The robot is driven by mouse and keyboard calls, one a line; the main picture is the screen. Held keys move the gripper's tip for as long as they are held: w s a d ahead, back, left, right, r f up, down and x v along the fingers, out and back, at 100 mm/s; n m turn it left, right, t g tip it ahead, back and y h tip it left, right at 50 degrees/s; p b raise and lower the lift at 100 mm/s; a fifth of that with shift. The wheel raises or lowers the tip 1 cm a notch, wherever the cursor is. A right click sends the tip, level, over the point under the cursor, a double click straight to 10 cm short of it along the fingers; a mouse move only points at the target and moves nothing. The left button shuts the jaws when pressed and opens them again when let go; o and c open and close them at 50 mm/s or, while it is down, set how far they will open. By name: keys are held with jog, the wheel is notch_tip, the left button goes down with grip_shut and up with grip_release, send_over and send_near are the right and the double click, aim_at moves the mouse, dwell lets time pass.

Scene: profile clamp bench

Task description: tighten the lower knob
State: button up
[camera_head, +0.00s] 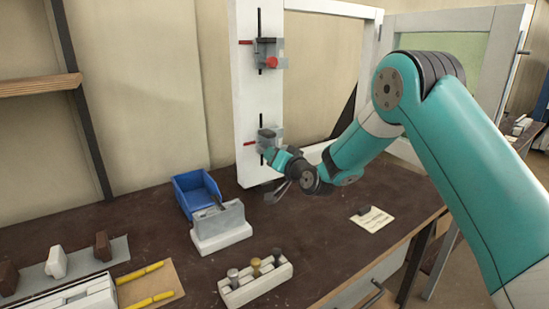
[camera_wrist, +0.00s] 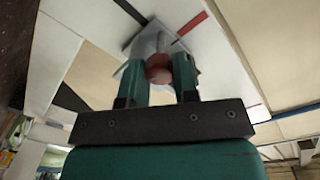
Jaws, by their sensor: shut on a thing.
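The lower clamp (camera_head: 267,136) is a grey bracket on the white upright profile (camera_head: 244,110), with a black rod and a red bar to its left. My gripper (camera_head: 271,152) is at this clamp from the front and hides its knob in the head view. In the wrist view, the red lower knob (camera_wrist: 158,67) sits between my two teal fingers, which are shut on it. The grey clamp body (camera_wrist: 152,41) lies just beyond the fingertips. The upper clamp (camera_head: 279,50), with its own red knob (camera_head: 271,61), is higher on the same profile, apart from my gripper.
A blue bin (camera_head: 192,199) and a grey-white block (camera_head: 221,232) stand on the dark bench left of my arm. A white holder (camera_head: 257,287) with several pegs is nearer. A small dark block lies on a paper card (camera_head: 372,220) at right. A white frame stands behind.

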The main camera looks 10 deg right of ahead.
jog(key=o, duration=0.9)
jog(key=shift+o, duration=0.2)
jog(key=b+v, duration=0.8)
jog(key=v, duration=0.9)
jog(key=shift+s+b, duration=0.25)
jog(key=shift+b, duration=0.1)
jog(key=shift+r, duration=0.1)
